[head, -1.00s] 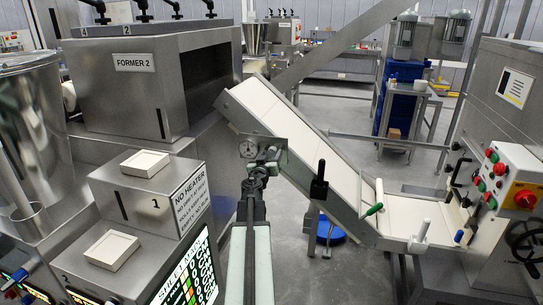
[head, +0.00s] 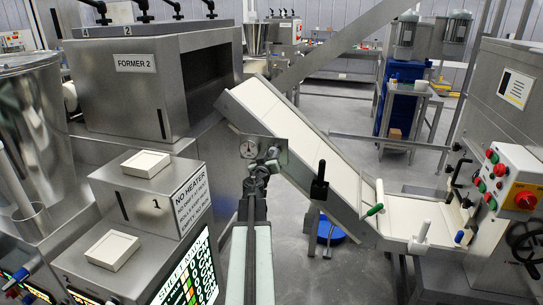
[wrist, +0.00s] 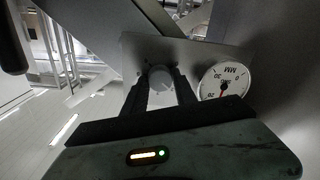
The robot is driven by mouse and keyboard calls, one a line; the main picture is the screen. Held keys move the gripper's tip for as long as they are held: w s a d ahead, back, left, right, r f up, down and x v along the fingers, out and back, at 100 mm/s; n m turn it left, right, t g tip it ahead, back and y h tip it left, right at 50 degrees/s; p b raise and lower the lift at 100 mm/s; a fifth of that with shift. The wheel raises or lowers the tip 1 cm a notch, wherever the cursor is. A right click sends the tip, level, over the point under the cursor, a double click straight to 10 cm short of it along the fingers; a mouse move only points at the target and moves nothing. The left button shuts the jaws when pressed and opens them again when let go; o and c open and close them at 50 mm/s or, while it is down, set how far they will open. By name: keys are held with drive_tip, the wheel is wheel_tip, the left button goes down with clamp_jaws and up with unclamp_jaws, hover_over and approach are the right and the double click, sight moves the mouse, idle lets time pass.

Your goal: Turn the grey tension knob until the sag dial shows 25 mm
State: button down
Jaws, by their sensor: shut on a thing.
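The grey tension knob (wrist: 160,79) is a round grey knob on a metal plate. My gripper (wrist: 161,88) has a dark finger on each side of it and is shut on it. The white sag dial (wrist: 213,78) sits on the same plate, just right of the knob, and appears rotated in the wrist view.
The FORMER 2 machine (head: 140,95) and a stepped metal cabinet (head: 150,195) stand on the left. A control box (head: 510,180) is at right.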

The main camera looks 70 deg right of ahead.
drive_tip(key=n, duration=0.4)
drive_tip(key=shift+n+p, duration=0.3)
drive_tip(key=shift+n, duration=1.2)
drive_tip(key=c, duration=1)
unclamp_jaws()
drive_tip(key=shift+a, duration=0.15)
drive_tip(key=a, duration=0.7)
drive_tip(key=shift+s+a+r, duration=0.15)
drive_tip(key=shift+s+a, duration=0.15)
